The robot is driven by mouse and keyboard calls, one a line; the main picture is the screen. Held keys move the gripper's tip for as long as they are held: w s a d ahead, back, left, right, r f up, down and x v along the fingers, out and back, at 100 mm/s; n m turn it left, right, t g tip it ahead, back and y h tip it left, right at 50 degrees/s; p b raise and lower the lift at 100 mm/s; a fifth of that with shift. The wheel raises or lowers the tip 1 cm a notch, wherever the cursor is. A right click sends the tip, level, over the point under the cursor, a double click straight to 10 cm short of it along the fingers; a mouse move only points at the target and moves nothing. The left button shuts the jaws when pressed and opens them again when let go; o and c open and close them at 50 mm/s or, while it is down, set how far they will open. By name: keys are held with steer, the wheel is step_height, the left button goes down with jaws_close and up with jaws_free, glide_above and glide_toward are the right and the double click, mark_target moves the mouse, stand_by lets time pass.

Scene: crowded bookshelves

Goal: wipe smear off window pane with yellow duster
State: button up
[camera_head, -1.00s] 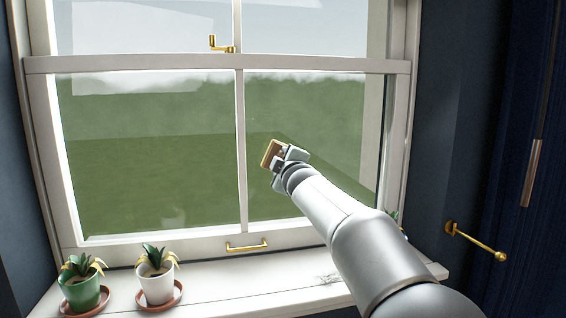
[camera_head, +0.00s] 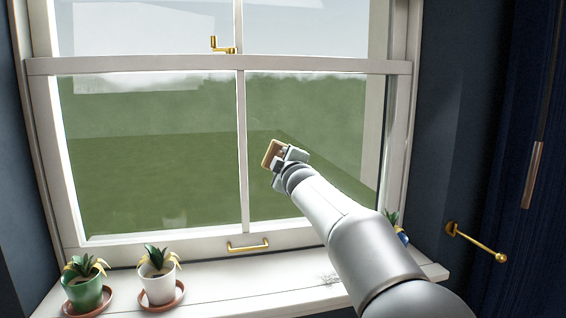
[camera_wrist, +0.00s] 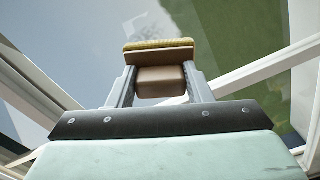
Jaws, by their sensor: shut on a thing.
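My gripper (camera_head: 284,161) is shut on the yellow duster (camera_head: 271,153), a small block with a brown back and a yellow face. In the wrist view the duster (camera_wrist: 158,46) shows beyond the fingers, with its brown grip between them. The duster is in front of the lower right window pane (camera_head: 320,110), right of the central bar. I cannot tell whether it touches the glass. A faint hazy patch shows on this pane above the duster, but I cannot tell if it is the smear.
A green pot (camera_head: 86,294) and a white pot (camera_head: 157,285) with plants stand on saucers at the sill's left. A brass handle (camera_head: 248,245) is on the bottom rail. A brass rod (camera_head: 476,243) juts out at right. Another plant is partly hidden behind my arm.

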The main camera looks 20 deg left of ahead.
steer(key=shift+w+a+p, duration=0.25)
steer(key=shift+w+p, duration=0.05)
steer(key=shift+w, duration=0.05)
steer(key=w+d+p, duration=0.2)
steer(key=d, duration=0.1)
steer(key=shift+w+d, duration=0.1)
steer(key=shift+d, duration=0.1)
stand_by(0.3)
steer(key=shift+s+a+b, duration=0.55)
steer(key=shift+a+b, duration=0.15)
steer(key=shift+a, duration=0.2)
steer(key=shift+s+a+b, duration=0.5)
steer(key=shift+a+b, duration=0.15)
steer(key=shift+a, duration=0.25)
